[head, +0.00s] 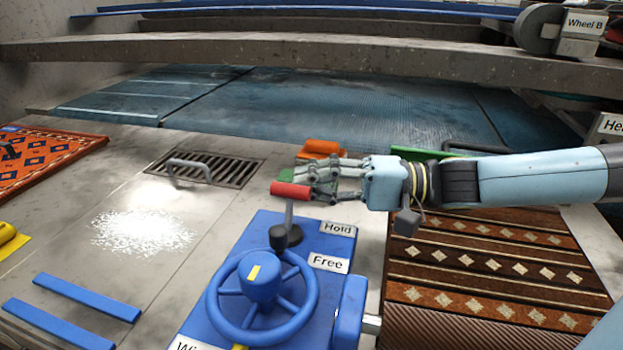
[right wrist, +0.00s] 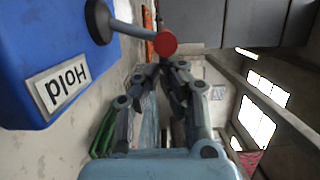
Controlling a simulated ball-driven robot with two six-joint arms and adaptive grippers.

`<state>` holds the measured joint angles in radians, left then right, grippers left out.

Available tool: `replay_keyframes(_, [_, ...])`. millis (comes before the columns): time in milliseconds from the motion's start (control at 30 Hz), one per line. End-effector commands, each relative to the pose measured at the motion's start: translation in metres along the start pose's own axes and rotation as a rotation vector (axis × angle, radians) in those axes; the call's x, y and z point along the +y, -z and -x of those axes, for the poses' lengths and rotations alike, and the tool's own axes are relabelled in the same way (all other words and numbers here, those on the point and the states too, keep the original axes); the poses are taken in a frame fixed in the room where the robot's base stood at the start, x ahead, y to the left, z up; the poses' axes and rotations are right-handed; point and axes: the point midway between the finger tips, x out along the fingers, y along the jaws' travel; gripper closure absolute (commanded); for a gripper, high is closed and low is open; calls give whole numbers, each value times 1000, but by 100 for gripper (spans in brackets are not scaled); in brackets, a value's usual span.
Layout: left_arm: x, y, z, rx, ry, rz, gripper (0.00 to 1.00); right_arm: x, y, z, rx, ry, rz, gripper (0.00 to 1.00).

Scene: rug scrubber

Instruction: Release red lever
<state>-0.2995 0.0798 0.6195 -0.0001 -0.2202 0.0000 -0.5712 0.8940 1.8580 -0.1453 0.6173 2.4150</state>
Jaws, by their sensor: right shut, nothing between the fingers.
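The red lever handle (head: 290,190) tops a grey shaft that rises from a black pivot on the blue control box (head: 330,245). The shaft stands nearly upright, close to the "Hold" label (head: 338,229); the "Free" label (head: 328,263) is nearer the front. My right gripper (head: 305,178) is shut and empty, with its fingertips right beside the red handle. In the right wrist view the round end of the red handle (right wrist: 165,43) shows just beyond the fingertips (right wrist: 170,68). I cannot tell whether they touch. My left gripper is not in view.
A blue handwheel (head: 262,285) sits at the front of the box. A patterned brown rug (head: 480,262) lies to the right, under my right arm. An orange block (head: 321,148) is behind the gripper. A floor grate (head: 215,168) and orange rug (head: 45,160) are left.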

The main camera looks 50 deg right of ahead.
Motion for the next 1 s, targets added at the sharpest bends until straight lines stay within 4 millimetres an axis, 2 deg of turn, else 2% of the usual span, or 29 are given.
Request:
replay_keyframes(400, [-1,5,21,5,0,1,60,-18,-19,-4,-3,-75,304,100])
replay_keyframes(700, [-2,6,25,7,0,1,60,-23,-35,-8,-3,-133,539,100])
replay_keyframes(800, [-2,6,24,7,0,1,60,-23,-39,-9,-3,-149,597,100])
replay_keyframes(1000, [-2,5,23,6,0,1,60,-24,-44,-11,-1,-148,599,100])
